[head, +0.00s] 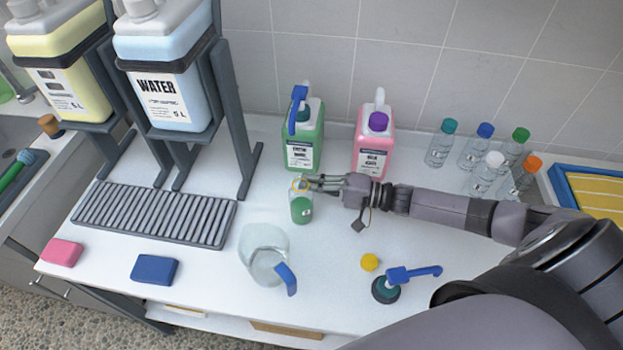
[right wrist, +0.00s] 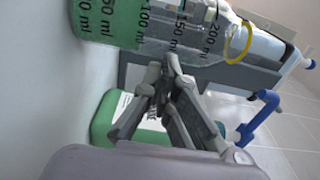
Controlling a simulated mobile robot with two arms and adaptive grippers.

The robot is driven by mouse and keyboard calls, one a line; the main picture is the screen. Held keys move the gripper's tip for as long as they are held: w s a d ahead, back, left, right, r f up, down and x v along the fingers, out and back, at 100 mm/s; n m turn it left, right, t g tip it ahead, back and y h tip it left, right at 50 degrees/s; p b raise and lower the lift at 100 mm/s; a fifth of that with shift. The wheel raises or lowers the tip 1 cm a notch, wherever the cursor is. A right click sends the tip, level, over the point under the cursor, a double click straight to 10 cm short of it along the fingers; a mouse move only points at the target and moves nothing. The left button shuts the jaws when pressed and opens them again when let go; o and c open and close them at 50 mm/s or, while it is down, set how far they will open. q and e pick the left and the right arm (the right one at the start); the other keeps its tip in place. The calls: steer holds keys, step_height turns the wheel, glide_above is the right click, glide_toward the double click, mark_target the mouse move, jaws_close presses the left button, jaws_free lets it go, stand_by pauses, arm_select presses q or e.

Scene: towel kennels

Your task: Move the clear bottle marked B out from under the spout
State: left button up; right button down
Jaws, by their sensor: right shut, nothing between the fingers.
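A clear graduated bottle (head: 301,209) with green liquid in its lower part and a yellow ring at its neck stands upright on the counter. No letter B is readable on it. Behind it is a green jug (head: 304,150) with a blue pump spout (head: 297,104) reaching forward. My right gripper (head: 310,184) is shut and empty, its fingertips close beside the bottle's upper part. In the right wrist view, the shut fingers (right wrist: 172,62) lie against or just short of the bottle (right wrist: 160,25); contact is unclear. My left gripper is not in view.
A pink jug (head: 374,145) stands behind my right arm. Several capped clear bottles (head: 441,145) stand at the right. A clear pitcher (head: 263,252) is front left of the graduated bottle. A yellow cap (head: 369,262) and blue-handled pump (head: 386,289) lie in front. A drain rack (head: 150,214) is left.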

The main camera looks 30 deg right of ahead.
mark_target(301, 200)
steer(key=s, duration=0.1)
steer(key=s+a+p, duration=0.1)
steer(key=shift+s+r, duration=0.2)
steer(key=shift+s, duration=0.3)
steer(key=shift+f, duration=0.1)
